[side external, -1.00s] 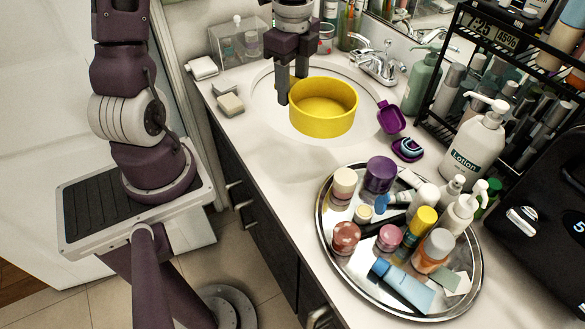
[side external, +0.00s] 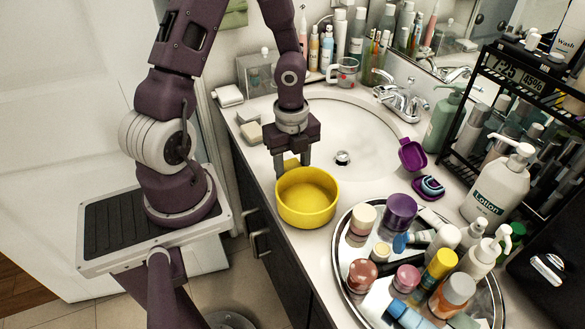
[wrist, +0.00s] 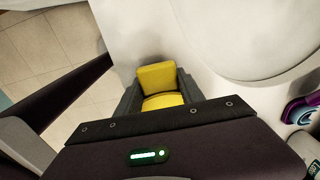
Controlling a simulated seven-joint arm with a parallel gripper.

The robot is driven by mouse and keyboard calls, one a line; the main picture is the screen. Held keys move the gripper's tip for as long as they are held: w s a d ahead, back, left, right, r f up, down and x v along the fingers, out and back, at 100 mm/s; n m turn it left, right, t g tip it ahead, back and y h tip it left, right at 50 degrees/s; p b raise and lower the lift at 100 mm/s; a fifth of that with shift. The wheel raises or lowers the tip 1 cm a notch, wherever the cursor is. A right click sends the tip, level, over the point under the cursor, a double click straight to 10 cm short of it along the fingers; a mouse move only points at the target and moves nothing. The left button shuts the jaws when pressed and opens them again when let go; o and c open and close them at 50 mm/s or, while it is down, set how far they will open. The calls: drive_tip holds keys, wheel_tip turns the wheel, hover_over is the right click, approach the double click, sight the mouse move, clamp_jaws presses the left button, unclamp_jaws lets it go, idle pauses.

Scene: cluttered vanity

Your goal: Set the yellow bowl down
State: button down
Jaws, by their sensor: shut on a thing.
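The yellow bowl (side external: 307,200) is upright over the strip of counter between the sink and the front edge, left of the round tray. My gripper (side external: 292,167) is at the bowl's back side, shut on a yellow part of it. In the wrist view the bowl (wrist: 158,76) shows as yellow between my two dark fingers, and most of it is hidden by the gripper body. I cannot tell whether the bowl's base touches the counter.
The round metal tray (side external: 349,294), crowded with jars and tubes, stands close to the bowl's right. The empty white sink (side external: 365,140) lies behind. Soap bars (side external: 248,133) sit at back left. The counter's front edge is near.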

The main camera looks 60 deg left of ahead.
drive_tip(key=shift+f, duration=0.1)
drive_tip(key=c, duration=0.7)
unclamp_jaws()
wheel_tip(320, 180, up, 12)
drive_tip(key=s+d+r+n+t, duration=0.1)
drive_tip(key=s+d+r+n, duration=0.2)
drive_tip(key=n, duration=0.3)
drive_tip(key=s+d+r+n+t, duration=0.2)
drive_tip(key=s+d+r+n, duration=0.1)
drive_tip(key=r+n, duration=0.2)
drive_tip(key=s+d+r+n+t, duration=0.2)
drive_tip(key=s+d+r+n, duration=0.1)
drive_tip(key=r+n, duration=0.2)
drive_tip(key=shift+s+d+n, duration=0.3)
drive_tip(key=shift+d+n, duration=0.1)
drive_tip(key=shift+n, duration=0.6)
